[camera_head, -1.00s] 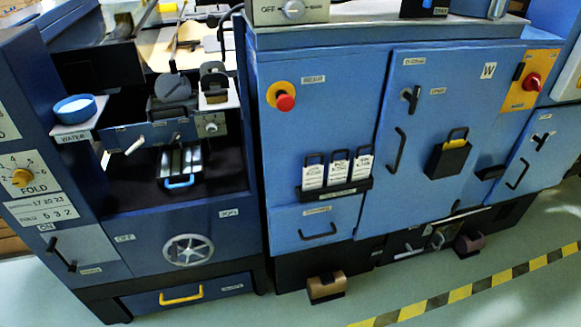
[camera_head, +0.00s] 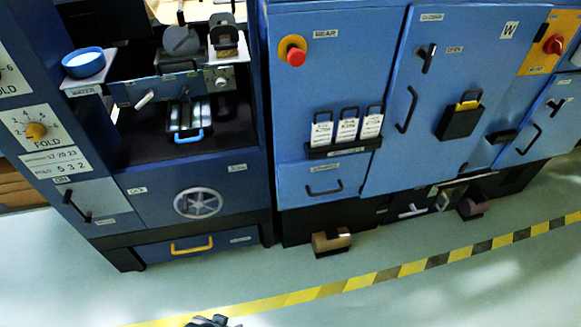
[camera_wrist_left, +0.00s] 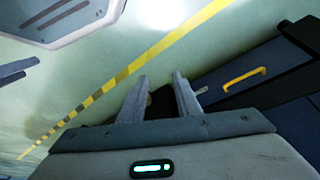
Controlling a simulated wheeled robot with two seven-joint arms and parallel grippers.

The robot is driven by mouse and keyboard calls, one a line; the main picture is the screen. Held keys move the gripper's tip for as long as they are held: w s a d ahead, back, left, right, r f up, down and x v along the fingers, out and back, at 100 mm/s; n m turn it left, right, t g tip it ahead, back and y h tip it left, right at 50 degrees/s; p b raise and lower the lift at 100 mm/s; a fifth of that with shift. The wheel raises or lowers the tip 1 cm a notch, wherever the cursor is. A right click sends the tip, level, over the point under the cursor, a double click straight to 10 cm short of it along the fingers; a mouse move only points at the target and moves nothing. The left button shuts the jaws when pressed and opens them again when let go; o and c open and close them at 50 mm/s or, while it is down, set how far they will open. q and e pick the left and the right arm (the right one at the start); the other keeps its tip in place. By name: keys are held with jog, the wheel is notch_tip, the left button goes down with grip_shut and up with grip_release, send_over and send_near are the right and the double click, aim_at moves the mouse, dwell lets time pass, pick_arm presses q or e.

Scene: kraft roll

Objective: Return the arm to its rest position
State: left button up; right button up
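My left gripper (camera_wrist_left: 160,95) shows in the left wrist view with its two grey fingers apart. I see nothing held between them; a small brown patch shows behind the gap. In the head view, a dark part of an arm or gripper (camera_head: 207,321) just enters at the bottom edge, most of it cut off. Two grey prongs (camera_wrist_left: 16,72) at the left edge of the wrist view look like my right gripper's fingers, too cropped to judge their opening.
The blue machine (camera_head: 330,60) stands across the back, with a yellow-handled drawer (camera_head: 192,247) low at left. A brown roll-like block (camera_head: 331,241) sits at its foot. A yellow-black floor stripe (camera_head: 400,271) crosses in front. The pale floor around it is clear.

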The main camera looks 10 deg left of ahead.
pick_arm(q)
jog(key=s+d+f+t+p, duration=0.1)
jog(key=s+f, duration=0.2)
jog(key=f, duration=1.3)
jog(key=shift+d+h, duration=0.2)
jog(key=shift+h, duration=0.1)
